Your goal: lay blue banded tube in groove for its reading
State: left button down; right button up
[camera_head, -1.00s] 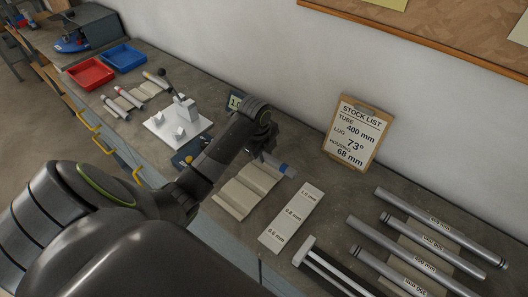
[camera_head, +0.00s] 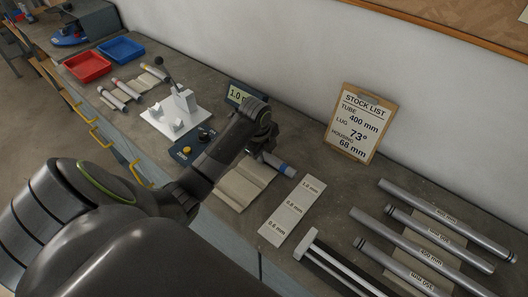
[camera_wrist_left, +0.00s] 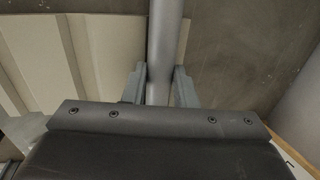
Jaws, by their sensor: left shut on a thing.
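The blue banded tube (camera_head: 272,161) is a grey tube with a blue band close to its right end, which sticks out past my left gripper (camera_head: 262,150). My left gripper is shut on it. In the wrist view the tube (camera_wrist_left: 165,35) runs straight up between the two fingers (camera_wrist_left: 160,82). The beige grooved block (camera_head: 240,187) lies below and left of the gripper, partly hidden by my arm. In the wrist view the block (camera_wrist_left: 60,60) lies left of the tube. I cannot tell the tube's exact height above the bench. My right gripper is out of view.
A strip marked in mm (camera_head: 292,212) lies right of the block. A display reading 1.0 (camera_head: 240,94) and a white fixture (camera_head: 160,122) stand behind my arm. Several long tubes (camera_head: 425,240) lie at the right. A stock list clipboard (camera_head: 353,122) leans on the wall.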

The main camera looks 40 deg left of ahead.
pick_arm(q)
jog(key=c, duration=1.1)
grip_release()
jog(key=shift+f, duration=0.2)
jog(key=shift+s+d+f, duration=0.1)
notch_tip(320, 180, up, 18)
jog(key=s+p, duration=0.2)
jog(key=p, duration=0.4)
jog(key=shift+s+p, duration=0.3)
jog(key=shift+s, duration=0.1)
jog(key=shift+f, duration=0.15)
